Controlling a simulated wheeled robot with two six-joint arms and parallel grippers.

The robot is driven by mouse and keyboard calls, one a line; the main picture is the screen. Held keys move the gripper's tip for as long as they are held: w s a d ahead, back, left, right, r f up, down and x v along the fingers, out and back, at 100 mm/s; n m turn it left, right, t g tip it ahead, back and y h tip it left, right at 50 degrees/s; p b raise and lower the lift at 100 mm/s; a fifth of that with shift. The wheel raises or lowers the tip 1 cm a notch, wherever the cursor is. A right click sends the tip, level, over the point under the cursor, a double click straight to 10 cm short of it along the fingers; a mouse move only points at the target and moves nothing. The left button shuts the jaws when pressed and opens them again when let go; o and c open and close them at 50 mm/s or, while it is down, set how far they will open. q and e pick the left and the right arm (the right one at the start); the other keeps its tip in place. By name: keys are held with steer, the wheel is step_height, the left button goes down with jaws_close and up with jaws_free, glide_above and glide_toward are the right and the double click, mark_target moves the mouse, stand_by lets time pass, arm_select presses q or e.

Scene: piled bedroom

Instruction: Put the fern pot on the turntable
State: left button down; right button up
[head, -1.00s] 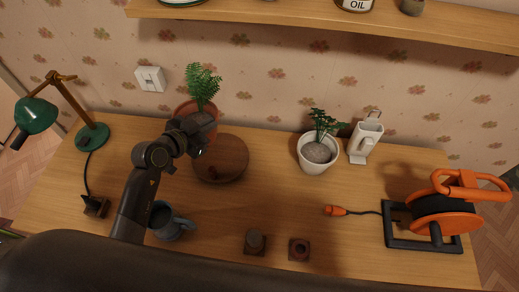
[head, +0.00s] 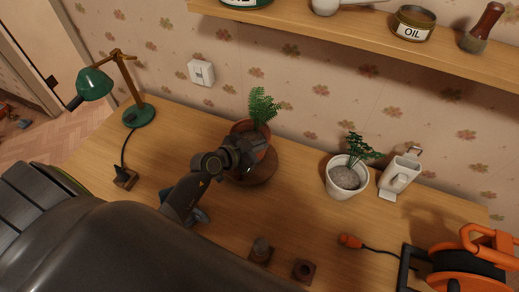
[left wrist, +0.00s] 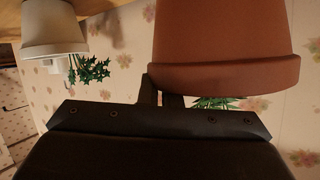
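The fern pot (head: 263,107) is a terracotta pot with a feathery green fern, partly hidden behind my left gripper (head: 246,154) in the head view. In the left wrist view the pot (left wrist: 222,40) appears upside down and large, with the gripper fingers (left wrist: 161,97) closed at its rim. The turntable (head: 264,177) is a round brown wooden disc on the desk. The pot overlaps its back part in the head view; I cannot tell whether it touches the disc. My right gripper is not in view.
A white pot with a leafy plant (head: 345,178) and a white holder (head: 398,177) stand to the right. A blue-grey mug (head: 198,214) is near my left arm. A green lamp (head: 138,115), small dark blocks (head: 303,270) and an orange cable reel (head: 460,265) are around. A shelf (head: 340,38) hangs above.

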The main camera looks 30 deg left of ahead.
arm_select(q)
steer(key=shift+w+a+f, duration=0.1)
steer(key=shift+f, duration=0.5)
steer(key=shift+f, duration=0.1)
steer(key=c, duration=1.6)
jaws_free()
steer(key=shift+f, duration=0.1)
steer(key=v, duration=1.2)
steer(key=shift+r+p, duration=0.2)
steer(key=shift+p, duration=0.15)
